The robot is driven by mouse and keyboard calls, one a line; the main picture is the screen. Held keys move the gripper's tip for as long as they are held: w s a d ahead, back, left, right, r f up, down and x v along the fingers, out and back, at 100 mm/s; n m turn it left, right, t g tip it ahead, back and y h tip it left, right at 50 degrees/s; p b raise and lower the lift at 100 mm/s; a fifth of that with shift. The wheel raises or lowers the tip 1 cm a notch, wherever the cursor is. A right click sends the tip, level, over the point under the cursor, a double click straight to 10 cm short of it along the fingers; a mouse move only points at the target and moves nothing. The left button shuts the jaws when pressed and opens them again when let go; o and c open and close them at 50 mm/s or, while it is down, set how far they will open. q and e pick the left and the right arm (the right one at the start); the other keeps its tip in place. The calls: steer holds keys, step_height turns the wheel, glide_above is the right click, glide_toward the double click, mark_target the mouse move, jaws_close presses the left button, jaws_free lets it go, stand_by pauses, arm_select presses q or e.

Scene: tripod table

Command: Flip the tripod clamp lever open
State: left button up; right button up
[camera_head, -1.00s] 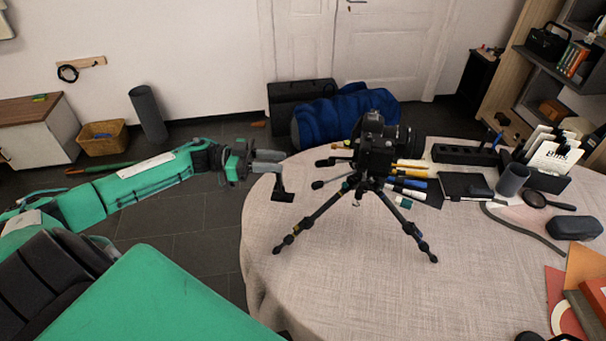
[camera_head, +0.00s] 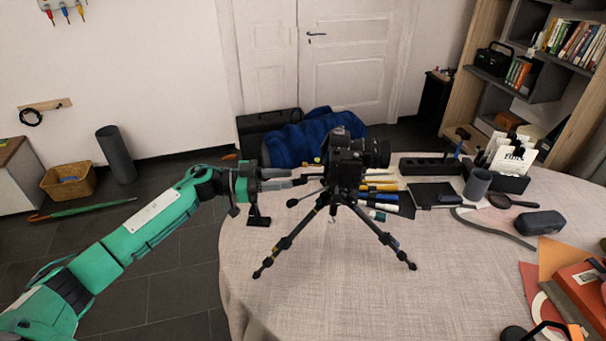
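The tripod (camera_head: 333,199) stands upright on the table with its legs spread, and a black camera (camera_head: 346,164) sits on its head. A dark handle (camera_head: 294,202) sticks out left from the tripod head. A second handle above it is close to my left fingertips. The clamp lever is too small and dark to tell apart under the camera. My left gripper (camera_head: 290,179) points right at the tripod head, its two grey fingers one above the other with a narrow gap. I cannot tell whether they touch the upper handle. My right gripper is out of view.
The round cloth-covered table (camera_head: 340,290) is clear in front of the tripod. Markers (camera_head: 380,188), a black notebook (camera_head: 433,194), a grey cup (camera_head: 477,184) and a glasses case (camera_head: 539,222) lie to the right.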

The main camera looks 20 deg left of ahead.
mark_target(304, 176)
arm_select(q)
steer(key=p+x, duration=0.1)
steer(key=x, duration=0.5)
steer(key=shift+a, duration=0.1)
